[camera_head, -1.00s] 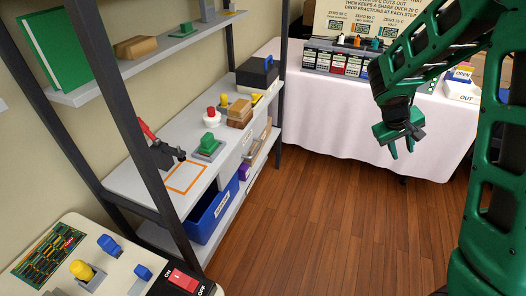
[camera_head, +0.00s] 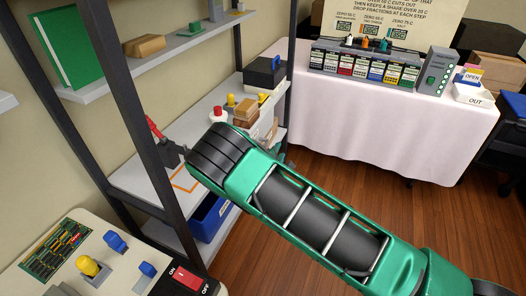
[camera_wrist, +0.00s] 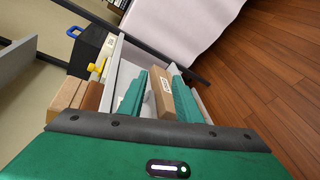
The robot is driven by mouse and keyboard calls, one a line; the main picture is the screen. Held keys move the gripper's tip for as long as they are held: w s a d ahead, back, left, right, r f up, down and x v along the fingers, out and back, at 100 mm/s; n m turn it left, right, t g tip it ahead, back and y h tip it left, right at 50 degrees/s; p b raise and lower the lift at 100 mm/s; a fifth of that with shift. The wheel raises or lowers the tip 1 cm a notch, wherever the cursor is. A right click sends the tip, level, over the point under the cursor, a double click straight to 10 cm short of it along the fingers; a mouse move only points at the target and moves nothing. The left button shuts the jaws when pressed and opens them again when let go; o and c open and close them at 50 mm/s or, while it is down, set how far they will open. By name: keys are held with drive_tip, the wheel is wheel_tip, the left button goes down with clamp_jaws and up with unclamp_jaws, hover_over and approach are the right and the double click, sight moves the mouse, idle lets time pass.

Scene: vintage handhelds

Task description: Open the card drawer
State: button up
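The card drawer (camera_wrist: 122,72) appears to be the pale front under the shelf top in the wrist view. In the head view my arm covers most of that area. My gripper (camera_wrist: 158,74) shows two green fingers, spread apart, in front of the shelf unit's side. The left finger is close to the pale front; I cannot tell whether it touches. A small pale piece shows between the fingers, perhaps the drawer's handle. I see nothing clearly gripped. The drawer looks shut, though its edges are partly hidden.
Wooden blocks (camera_head: 246,110), a black box (camera_head: 264,72) and a red-topped piece (camera_head: 217,113) stand on the shelf top. A blue bin (camera_head: 208,218) sits below. A white-clothed table (camera_head: 390,125) stands behind; the floor between is clear.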

drive_tip(key=s+a+f+n+t+y, duration=0.1)
drive_tip(key=s+a+f+n+y, duration=0.2)
drive_tip(key=a, duration=0.4)
drive_tip(key=shift+n, duration=0.4)
drive_tip(key=x, duration=1.2)
drive_tip(key=shift+s+a+f, duration=0.15)
drive_tip(key=shift+f, duration=0.15)
clamp_jaws()
